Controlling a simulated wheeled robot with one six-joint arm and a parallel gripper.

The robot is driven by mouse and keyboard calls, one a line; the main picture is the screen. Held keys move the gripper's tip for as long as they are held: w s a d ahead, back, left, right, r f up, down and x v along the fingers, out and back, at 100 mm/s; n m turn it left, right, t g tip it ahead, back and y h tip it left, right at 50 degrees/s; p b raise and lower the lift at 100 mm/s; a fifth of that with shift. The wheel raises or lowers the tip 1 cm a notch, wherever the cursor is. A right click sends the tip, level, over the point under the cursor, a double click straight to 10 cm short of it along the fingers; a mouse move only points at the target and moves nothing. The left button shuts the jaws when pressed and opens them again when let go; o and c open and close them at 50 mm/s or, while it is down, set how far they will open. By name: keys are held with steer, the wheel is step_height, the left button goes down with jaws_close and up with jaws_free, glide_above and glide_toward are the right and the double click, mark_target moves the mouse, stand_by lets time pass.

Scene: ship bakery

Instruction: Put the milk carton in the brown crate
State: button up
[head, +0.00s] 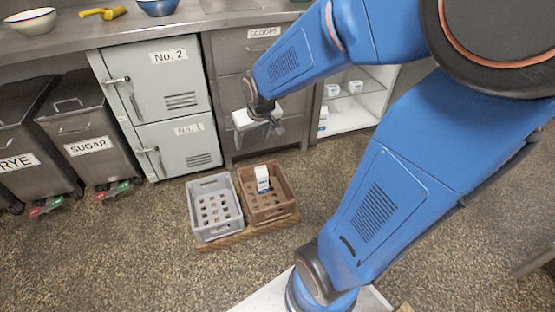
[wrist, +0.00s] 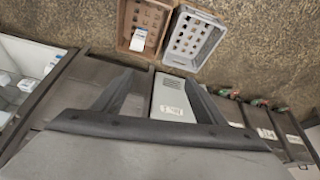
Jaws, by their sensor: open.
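The milk carton (head: 262,178), white with a blue patch, stands inside the brown crate (head: 282,186) in the head view, near its back left. In the wrist view the carton (wrist: 139,39) also shows within the brown crate (wrist: 122,28). My gripper (head: 272,128) is open and empty. It is raised in front of the drawer fronts, behind and above the crate, clear of the carton. In the wrist view its two fingers (wrist: 160,90) are spread apart with nothing between them.
A grey crate (head: 203,237) sits directly left of the brown one, both on a low wooden pallet (head: 240,234). Lockers (head: 156,77) and wheeled bins (head: 85,130) line the left. An open shelf (head: 350,113) with white cartons is at right. The floor in front is clear.

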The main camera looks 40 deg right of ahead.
steer(key=s+a+r, duration=0.1)
steer(key=s+r, duration=0.2)
steer(key=s, duration=0.3)
steer(key=s+a+r, duration=0.2)
steer(key=s+r, duration=0.1)
steer(key=s, duration=0.4)
steer(key=s+a+r+n, duration=0.1)
steer(key=s+r, duration=0.2)
steer(key=s, duration=0.4)
steer(key=shift+s+a+r+y, duration=0.2)
steer(key=shift+a+y, duration=0.1)
steer(key=shift+a, duration=0.1)
